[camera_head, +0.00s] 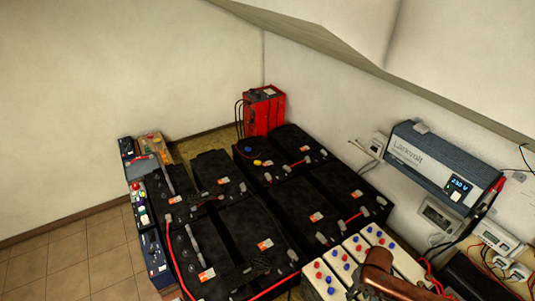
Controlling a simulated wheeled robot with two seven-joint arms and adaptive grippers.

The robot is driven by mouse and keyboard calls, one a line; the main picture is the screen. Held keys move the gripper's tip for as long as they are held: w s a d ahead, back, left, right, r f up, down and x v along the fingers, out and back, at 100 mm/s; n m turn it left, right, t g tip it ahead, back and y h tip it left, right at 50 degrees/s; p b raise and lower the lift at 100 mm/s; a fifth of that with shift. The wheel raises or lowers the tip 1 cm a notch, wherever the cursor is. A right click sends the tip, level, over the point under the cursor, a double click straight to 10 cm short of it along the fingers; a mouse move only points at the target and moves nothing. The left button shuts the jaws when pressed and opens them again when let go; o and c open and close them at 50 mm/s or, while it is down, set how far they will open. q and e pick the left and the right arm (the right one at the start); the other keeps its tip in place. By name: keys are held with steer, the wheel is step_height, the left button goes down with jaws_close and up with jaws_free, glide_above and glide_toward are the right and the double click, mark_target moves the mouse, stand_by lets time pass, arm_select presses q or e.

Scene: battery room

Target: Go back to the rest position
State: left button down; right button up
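The task names no object. A brown, rounded part of my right arm comes in at the bottom edge, right of centre, in front of the white batteries. My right gripper (367,288) shows only as a small dark shape beside it, partly cut off by the frame edge. Its fingers are too small and dark to tell open from shut, and I see nothing clearly held. My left gripper is not in view.
Large black batteries (292,205) with red cables fill the middle. White batteries (400,261) with red and blue caps stand below my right arm. A red unit (264,112) stands in the corner. A grey inverter (444,166) hangs on the right wall. Tiled floor (75,262) is clear at left.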

step_height(320, 180, down, 11)
steer(key=shift+f, duration=0.1)
steer(key=shift+r, duration=0.25)
step_height(320, 180, up, 3)
steer(key=shift+s+f, duration=0.1)
steer(key=shift+f, duration=0.05)
steer(key=s+a+r, duration=0.8)
steer(key=s+r, duration=0.2)
steer(key=s, duration=0.2)
steer(key=w+a+r+b, duration=0.4)
steer(key=w+r, duration=0.3)
steer(key=w, duration=0.2)
steer(key=w+a+r+m+b, duration=0.1)
steer(key=w+a+r+b, duration=0.2)
steer(key=w+r+b, duration=0.3)
steer(key=shift+w+a+r+b, duration=0.35)
steer(key=shift+w+r, duration=0.45)
steer(key=shift+w, duration=0.7)
